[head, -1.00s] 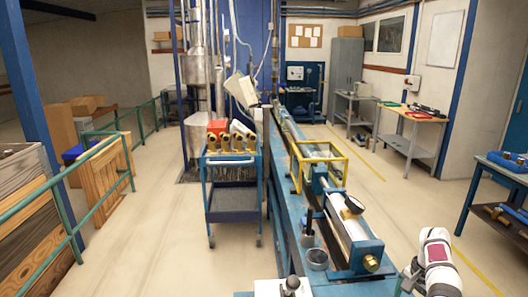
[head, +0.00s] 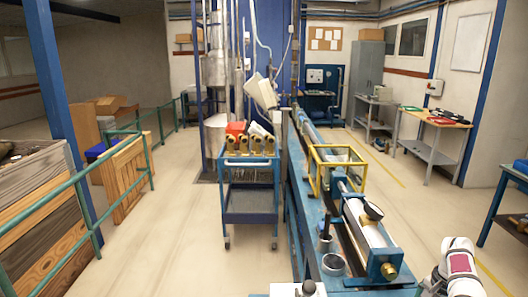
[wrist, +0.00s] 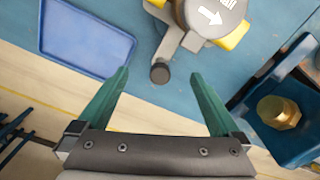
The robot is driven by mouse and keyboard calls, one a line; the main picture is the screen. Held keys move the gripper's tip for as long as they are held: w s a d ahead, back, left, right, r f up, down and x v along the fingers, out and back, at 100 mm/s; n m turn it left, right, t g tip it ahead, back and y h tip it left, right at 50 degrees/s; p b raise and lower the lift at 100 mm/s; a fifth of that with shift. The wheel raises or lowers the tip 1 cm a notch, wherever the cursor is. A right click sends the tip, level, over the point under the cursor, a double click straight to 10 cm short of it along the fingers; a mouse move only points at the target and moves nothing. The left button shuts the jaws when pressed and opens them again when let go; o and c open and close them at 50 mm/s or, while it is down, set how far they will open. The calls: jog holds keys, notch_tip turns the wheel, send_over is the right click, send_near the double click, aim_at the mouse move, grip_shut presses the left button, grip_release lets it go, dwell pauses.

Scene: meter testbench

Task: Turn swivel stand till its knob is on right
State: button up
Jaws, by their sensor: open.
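In the wrist view, the swivel stand (wrist: 212,18) shows at the top, partly cut off. It has a round grey top with a white arrow and lettering, and yellow parts at its sides. Its dark round knob (wrist: 160,72) sticks out toward the lower left of the stand. My gripper (wrist: 159,75) is open, with one green finger on each side of the knob in the picture. I see no contact, and cannot tell whether the fingertips are level with the knob. I cannot clearly identify the stand in the head view.
A blue tray (wrist: 84,36) lies upper left in the wrist view. A blue bracket with a brass fitting (wrist: 278,112) stands at right; the fitting also shows in the head view (head: 390,271). A trolley (head: 250,200) stands left of the long bench. Floor left of the trolley is clear.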

jog(key=shift+r, duration=2.7)
jog(key=shift+r, duration=0.1)
notch_tip(320, 180, up, 2)
jog(key=shift+r, duration=0.1)
jog(key=shift+f, duration=2.8)
jog(key=shift+f, duration=0.1)
jog(key=shift+f, duration=1.05)
jog(key=c, duration=0.4)
jog(key=o, duration=0.4)
